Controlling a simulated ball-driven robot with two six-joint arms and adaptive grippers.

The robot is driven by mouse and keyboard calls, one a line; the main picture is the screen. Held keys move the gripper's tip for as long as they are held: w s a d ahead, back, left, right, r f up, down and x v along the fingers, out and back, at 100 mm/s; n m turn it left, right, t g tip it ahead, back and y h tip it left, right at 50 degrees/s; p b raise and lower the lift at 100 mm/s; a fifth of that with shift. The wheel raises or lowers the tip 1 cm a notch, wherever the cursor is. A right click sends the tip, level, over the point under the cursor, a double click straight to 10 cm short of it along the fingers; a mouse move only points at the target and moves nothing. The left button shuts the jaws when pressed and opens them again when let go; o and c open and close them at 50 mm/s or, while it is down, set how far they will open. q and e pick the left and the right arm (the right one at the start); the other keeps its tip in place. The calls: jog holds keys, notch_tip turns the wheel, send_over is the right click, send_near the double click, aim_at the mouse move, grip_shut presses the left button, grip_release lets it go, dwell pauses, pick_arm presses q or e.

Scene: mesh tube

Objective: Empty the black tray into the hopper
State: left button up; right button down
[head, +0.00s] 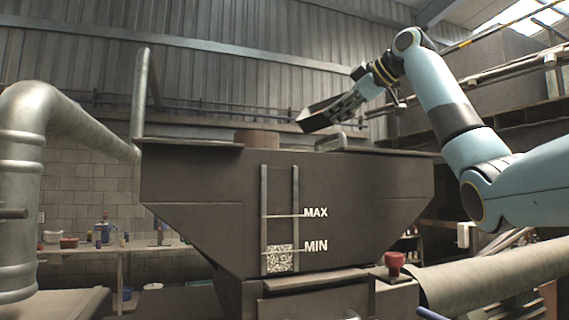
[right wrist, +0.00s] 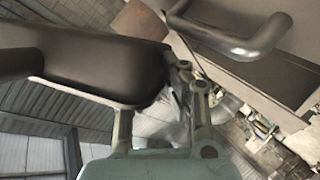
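The hopper (head: 210,195) is a large dark metal bin in the middle of the head view, with MAX and MIN marks. Its sight window (head: 279,258) shows speckled material up to about the MIN mark. The black tray (head: 318,116) is in the air above the hopper's top, tilted with its left end lower; its contents are hidden. My right gripper (head: 357,98) is shut on the tray's right end. In the right wrist view the dark tray (right wrist: 90,65) extends left from the gripper (right wrist: 183,90). My left gripper is out of view.
A lid with a handle (head: 343,138) lies on the hopper's top right; the handle also shows in the right wrist view (right wrist: 235,42). A brown round collar (head: 257,137) stands on top. A red knob (head: 395,262) sits low right. Grey pipes (head: 25,190) stand left.

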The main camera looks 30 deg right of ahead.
jog(key=shift+s+a+f+n+b, duration=0.1)
jog(key=shift+a+f+n+b, duration=0.15)
jog(key=shift+a+n+b, duration=0.25)
jog(key=shift+a+r+n+h, duration=0.4)
jog(key=shift+a+h, duration=0.1)
jog(key=shift+h, duration=0.2)
dwell(0.3)
jog(key=shift+a+f, duration=0.1)
jog(key=shift+f, duration=0.1)
jog(key=shift+r, duration=0.2)
dwell(0.3)
jog(key=shift+s+a+f+n+t+h+b, duration=0.1)
jog(key=shift+a+f+n+t+h+b, duration=0.15)
jog(key=shift+f+n+b, duration=0.45)
dwell(1.3)
jog(key=shift+a+r+n+h, duration=0.2)
jog(key=shift+r+n+h, duration=0.25)
jog(key=shift+n, duration=0.05)
dwell(0.7)
jog(key=shift+a+f+n+t+h+b, duration=0.3)
jog(key=shift+f+n+b, duration=0.15)
jog(key=shift+b, duration=0.45)
